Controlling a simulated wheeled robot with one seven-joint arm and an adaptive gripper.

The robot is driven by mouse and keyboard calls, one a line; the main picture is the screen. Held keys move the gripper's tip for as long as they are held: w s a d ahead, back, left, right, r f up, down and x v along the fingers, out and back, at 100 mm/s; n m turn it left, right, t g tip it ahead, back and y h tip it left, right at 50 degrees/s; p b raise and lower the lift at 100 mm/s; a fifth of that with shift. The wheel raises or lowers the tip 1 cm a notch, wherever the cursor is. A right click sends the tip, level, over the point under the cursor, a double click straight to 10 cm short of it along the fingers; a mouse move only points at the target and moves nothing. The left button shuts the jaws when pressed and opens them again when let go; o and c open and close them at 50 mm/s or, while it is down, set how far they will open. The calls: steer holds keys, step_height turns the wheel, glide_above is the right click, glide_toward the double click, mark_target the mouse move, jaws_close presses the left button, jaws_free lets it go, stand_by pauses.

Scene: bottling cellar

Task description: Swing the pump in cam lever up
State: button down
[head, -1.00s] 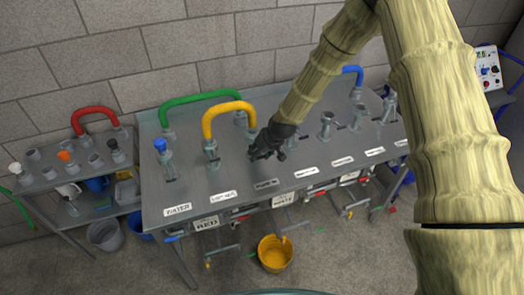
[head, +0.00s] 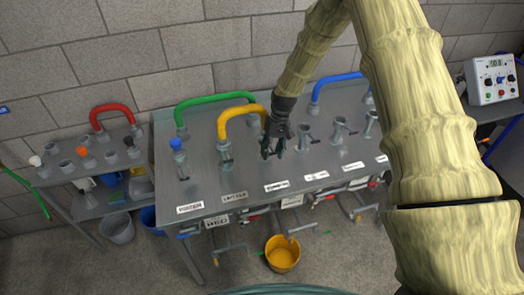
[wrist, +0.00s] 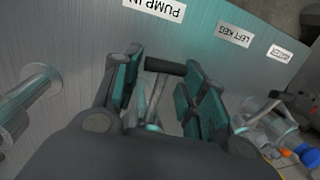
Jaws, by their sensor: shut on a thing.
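The pump in cam lever (wrist: 165,68) is a thin metal rod with a black crossbar grip. In the wrist view it stands between the two finger pads of my gripper (wrist: 163,90), below the PUMP IN label (wrist: 155,8). My gripper is shut on the lever. In the head view my gripper (head: 273,150) points down at the steel bench (head: 300,165), behind the PUMP IN label, and hides most of the fitting there. The lever's base is partly hidden by the fingers in the wrist view.
A yellow hose (head: 238,109) and a green hose (head: 208,98) arch close on the left. More metal fittings (head: 338,130) stand to the right. A yellow bucket (head: 281,257) is on the floor.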

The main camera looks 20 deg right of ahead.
steer(key=shift+w+r, duration=0.15)
steer(key=shift+w, duration=0.05)
steer(key=c, duration=1.1)
jaws_free()
steer(key=shift+o, duration=1.2)
steer(key=shift+s, duration=0.1)
steer(key=v, duration=1.1)
steer(key=shift+r, duration=0.4)
steer(key=shift+d, duration=0.1)
